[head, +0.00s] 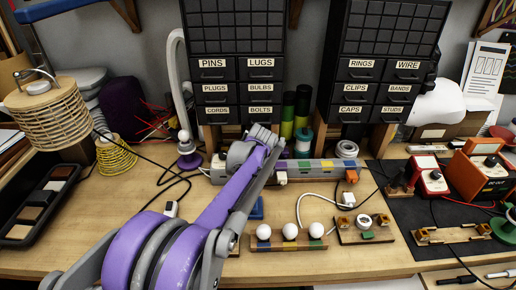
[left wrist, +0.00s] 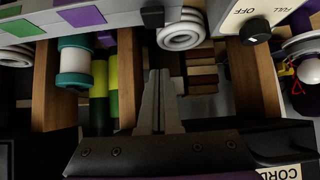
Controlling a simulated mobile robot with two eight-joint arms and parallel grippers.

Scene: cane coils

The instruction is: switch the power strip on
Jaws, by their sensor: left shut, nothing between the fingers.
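The power strip (head: 326,171) is a long grey bar with coloured squares, lying along the back of the bench below the drawer cabinets. My left arm crosses in front of it and hides part of its left half. In the left wrist view the strip (left wrist: 30,24) runs along the top left. A pale panel there carries a black knob (left wrist: 256,31) with the words FULL and OFF, seen upside down; I cannot tell its setting. My left gripper (left wrist: 158,74) is shut and empty, its fingertips apart from the strip and knob. My right gripper is not in view.
Black drawer cabinets (head: 238,75) stand on wooden supports behind the strip. Spools (head: 303,141) sit between the supports. A wooden block with white balls (head: 289,231) and a red box (head: 432,181) are in front and to the right. Black cables cross the left bench.

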